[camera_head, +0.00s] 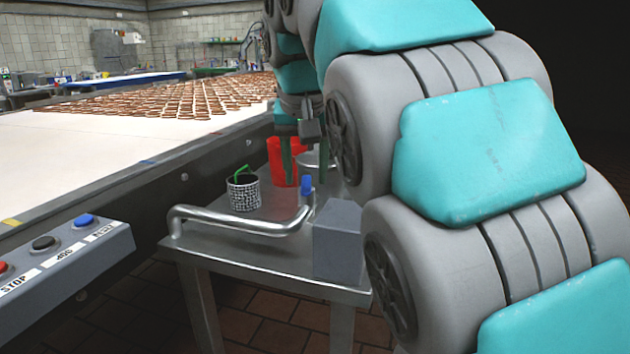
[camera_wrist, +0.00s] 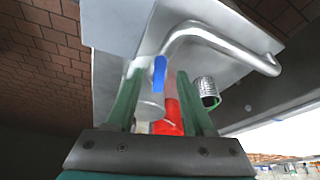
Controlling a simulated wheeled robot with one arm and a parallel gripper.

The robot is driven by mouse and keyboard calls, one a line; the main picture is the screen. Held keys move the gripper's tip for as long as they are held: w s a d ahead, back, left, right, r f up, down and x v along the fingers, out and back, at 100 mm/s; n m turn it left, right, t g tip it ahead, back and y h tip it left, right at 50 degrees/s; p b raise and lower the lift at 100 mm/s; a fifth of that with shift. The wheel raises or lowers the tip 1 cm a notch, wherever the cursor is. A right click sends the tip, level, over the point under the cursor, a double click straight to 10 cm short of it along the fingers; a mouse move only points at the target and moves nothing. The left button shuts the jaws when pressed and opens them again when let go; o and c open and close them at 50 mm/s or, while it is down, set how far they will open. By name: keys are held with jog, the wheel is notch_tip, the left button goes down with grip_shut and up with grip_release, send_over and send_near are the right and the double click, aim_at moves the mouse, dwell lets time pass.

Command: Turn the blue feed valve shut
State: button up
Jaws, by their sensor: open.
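The blue feed valve handle (camera_head: 307,184) is a small blue lever at the end of a bent silver pipe (camera_head: 240,222) on a metal side table. In the wrist view the blue handle (camera_wrist: 159,76) shows as a narrow upright lever between my fingers, near the pipe (camera_wrist: 205,36). My gripper (camera_head: 305,178) points down, with its green fingers apart on either side of the handle in the picture. In the wrist view my gripper (camera_wrist: 159,73) is open. I cannot tell whether the fingers reach down around the handle or touch it.
A red container (camera_head: 277,160) stands just behind the valve. A patterned cup (camera_head: 244,194) with a green item stands left. A grey box (camera_head: 338,240) is at the table's (camera_head: 265,258) front right. A conveyor (camera_head: 110,155) with a button panel (camera_head: 75,262) runs along the left.

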jog(key=shift+x, duration=0.8)
jog(key=shift+c, duration=0.2)
grip_shut()
